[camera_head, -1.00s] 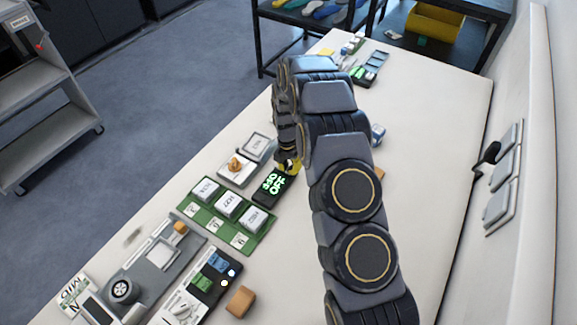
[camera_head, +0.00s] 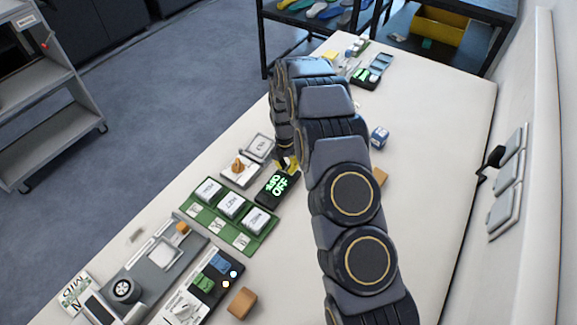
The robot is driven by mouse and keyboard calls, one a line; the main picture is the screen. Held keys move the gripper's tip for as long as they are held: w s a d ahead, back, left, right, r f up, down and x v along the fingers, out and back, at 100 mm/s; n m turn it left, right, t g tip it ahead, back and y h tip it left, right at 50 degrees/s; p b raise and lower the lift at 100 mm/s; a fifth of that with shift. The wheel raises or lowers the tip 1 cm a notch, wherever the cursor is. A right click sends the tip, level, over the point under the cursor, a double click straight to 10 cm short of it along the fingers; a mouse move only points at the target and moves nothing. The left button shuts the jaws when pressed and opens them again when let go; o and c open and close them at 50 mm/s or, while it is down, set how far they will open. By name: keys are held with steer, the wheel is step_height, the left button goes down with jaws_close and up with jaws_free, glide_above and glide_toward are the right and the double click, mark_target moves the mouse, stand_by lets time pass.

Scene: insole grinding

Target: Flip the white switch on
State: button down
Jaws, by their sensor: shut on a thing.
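A black display unit (camera_head: 277,188) lies on the table left of my arm. It shows green lit characters, the lower line reading OFF. I cannot make out a white switch there.
A green tray (camera_head: 257,241) with white blocks lies in front of the display unit. A grey fixture (camera_head: 142,277), a black button panel (camera_head: 213,282) and a tan block (camera_head: 242,303) are nearer. The table (camera_head: 430,150) is largely clear right of my arm.

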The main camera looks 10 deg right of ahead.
step_height(320, 180, up, 13)
steer(key=shift+w+a+r, duration=0.2)
steer(key=shift+w+a, duration=0.15)
steer(key=shift+w, duration=0.1)
steer(key=shift+w+a+r+g+h, duration=0.3)
steer(key=shift+r+g+h, duration=0.1)
steer(key=shift+g+h, duration=0.1)
steer(key=shift+s+f, duration=0.1)
steer(key=f, duration=0.4)
steer(key=s+d+f, duration=0.1)
steer(key=f, duration=0.8)
steer(key=shift+s+d+f, duration=0.3)
steer(key=shift+s+d, duration=0.05)
steer(key=shift+d, duration=0.05)
